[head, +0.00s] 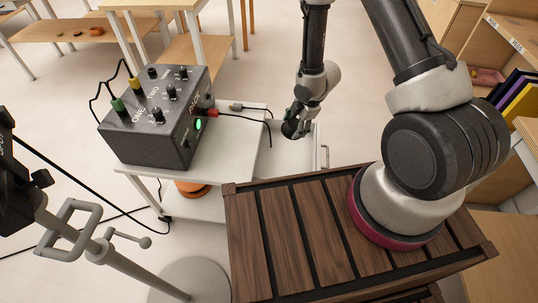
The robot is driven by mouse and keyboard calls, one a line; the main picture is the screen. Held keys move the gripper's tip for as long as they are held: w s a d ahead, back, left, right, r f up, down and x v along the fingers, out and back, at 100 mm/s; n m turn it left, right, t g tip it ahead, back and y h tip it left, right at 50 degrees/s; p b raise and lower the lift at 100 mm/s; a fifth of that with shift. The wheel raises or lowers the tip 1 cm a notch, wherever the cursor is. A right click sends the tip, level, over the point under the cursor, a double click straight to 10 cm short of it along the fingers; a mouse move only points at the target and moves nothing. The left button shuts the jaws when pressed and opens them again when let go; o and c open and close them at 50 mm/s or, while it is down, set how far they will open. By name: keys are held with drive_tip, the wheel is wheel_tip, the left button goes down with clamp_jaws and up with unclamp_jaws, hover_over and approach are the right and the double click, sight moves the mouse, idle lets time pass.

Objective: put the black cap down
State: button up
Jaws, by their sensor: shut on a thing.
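My gripper (297,121) hangs pointing down, right of the white cart, over its right end or just past it. It is shut on a small dark rounded thing (289,129), which I take to be the black cap. The thing is small here and partly covered by the fingers, so its shape is not clear. It looks held above the level of the cart top, though the exact gap cannot be told.
A dark control box (160,115) with knobs, coloured plugs and a green light stands on the white cart (235,160). A cable lies right of it. A grey stand (95,245) is at left. Shelves with books (515,100) are at right. Some cart top is bare.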

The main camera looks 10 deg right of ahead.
drive_tip(key=s+f+n+h, duration=0.1)
drive_tip(key=s+f, duration=0.1)
drive_tip(key=f, duration=0.3)
drive_tip(key=s+f+n+g, duration=0.1)
drive_tip(key=s+f+n, duration=0.1)
drive_tip(key=f, duration=0.4)
drive_tip(key=s+f+n+g+h, duration=0.1)
drive_tip(key=s+f, duration=0.1)
drive_tip(key=f, duration=0.4)
drive_tip(key=shift+a+n+h, duration=0.3)
drive_tip(key=shift+f, duration=0.1)
drive_tip(key=o, duration=1.2)
